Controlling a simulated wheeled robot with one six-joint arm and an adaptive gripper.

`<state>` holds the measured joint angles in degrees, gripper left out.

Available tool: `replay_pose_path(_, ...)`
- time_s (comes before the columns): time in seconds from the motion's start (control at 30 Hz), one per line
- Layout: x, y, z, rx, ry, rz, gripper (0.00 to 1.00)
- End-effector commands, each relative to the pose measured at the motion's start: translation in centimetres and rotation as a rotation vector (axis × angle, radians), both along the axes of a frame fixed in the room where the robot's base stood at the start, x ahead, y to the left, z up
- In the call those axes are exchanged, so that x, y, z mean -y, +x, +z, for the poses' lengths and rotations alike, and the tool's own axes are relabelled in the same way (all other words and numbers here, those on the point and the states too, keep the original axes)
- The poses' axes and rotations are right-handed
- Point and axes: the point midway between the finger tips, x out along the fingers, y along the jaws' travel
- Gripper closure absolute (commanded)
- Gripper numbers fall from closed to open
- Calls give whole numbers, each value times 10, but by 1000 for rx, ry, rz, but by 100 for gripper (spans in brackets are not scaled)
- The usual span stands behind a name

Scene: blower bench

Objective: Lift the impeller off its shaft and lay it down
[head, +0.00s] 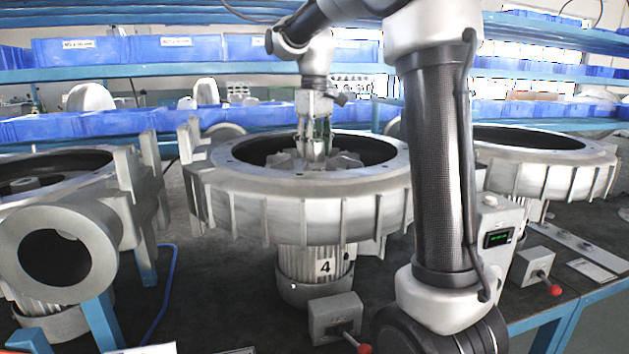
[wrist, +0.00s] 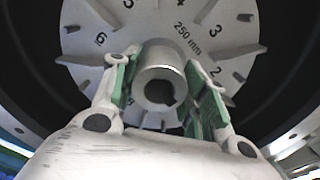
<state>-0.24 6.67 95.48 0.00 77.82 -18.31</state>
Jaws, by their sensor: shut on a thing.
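The impeller (wrist: 212,22) is a grey disc with numbered radial vanes and the marking "250 mm", seen face-on in the wrist view. Its raised round hub (wrist: 160,60) has a dark bore. My gripper (wrist: 160,82) is shut on the hub, with a green-padded finger on each side. In the head view my gripper (head: 315,147) points down into the round opening of the middle blower housing (head: 290,208), marked 4. Only a little of the impeller (head: 342,162) shows there above the rim. The shaft is hidden, so I cannot tell whether the impeller still sits on it.
Another blower housing (head: 85,215) stands on the left and one (head: 545,165) on the right. Control boxes with red-knobbed levers (head: 335,318) sit in front. Blue bins (head: 85,50) line the shelves behind. Dark bench surface (head: 215,295) is bare left of the middle motor.

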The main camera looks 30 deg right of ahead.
Motion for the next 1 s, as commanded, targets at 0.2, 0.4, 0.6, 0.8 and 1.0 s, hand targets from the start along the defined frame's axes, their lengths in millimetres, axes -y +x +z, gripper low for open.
replay_pose_path(0.2,0,0,12,2,0,0,89)
replay_pose_path(0.4,0,0,23,2,0,0,89)
replay_pose_path(0.6,0,0,30,1,-1,0,89)
replay_pose_path(0.8,0,0,31,1,-1,0,89)
replay_pose_path(1.0,0,0,33,2,0,0,89)
